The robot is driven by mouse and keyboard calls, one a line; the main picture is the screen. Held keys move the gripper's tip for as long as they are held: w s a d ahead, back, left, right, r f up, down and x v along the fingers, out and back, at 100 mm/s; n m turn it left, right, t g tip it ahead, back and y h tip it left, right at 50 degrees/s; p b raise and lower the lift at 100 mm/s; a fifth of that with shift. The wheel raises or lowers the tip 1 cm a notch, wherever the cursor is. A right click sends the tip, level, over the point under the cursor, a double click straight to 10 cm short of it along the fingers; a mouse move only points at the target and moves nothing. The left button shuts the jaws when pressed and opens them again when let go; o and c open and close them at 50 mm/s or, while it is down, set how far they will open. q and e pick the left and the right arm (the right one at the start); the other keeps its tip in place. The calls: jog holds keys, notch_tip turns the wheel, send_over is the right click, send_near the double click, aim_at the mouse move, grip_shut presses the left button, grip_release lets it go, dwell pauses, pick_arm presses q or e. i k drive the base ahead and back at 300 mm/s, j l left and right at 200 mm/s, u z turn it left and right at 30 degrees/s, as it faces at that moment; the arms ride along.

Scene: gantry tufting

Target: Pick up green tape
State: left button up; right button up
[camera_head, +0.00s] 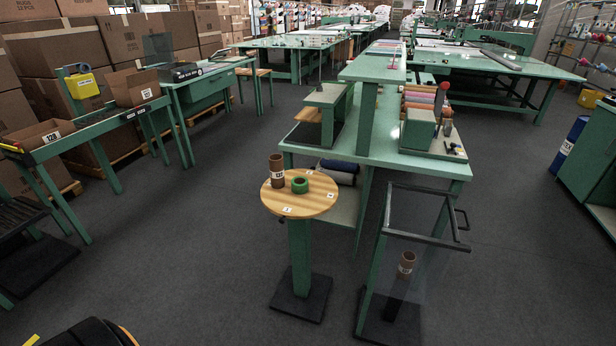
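A small roll of green tape (300,185) lies flat on a round wooden tabletop (322,206) on a green post, in the middle of the view. A brown cardboard tube (276,170) with a white label stands upright just left of the tape. Neither of my grippers shows in the view, and nothing is touching the tape. A dark rounded shape with a yellow edge at the bottom left is cut off, and I cannot tell what it is.
A long green workbench (368,152) stands right behind the round table. A green stand with a clear panel (408,240) stands to the right, with another brown tube (406,263) low in it. Cardboard boxes (75,65) fill the back left. The grey floor (180,255) to the left is clear.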

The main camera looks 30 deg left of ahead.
aim_at(299, 184)
jog(key=j+z, duration=0.1)
jog(key=j, duration=1.15)
jog(key=j+z, duration=0.1)
jog(key=j, duration=1.15)
jog(key=k+j, duration=0.1)
jog(key=j, duration=1.15)
jog(key=i+z, duration=0.05)
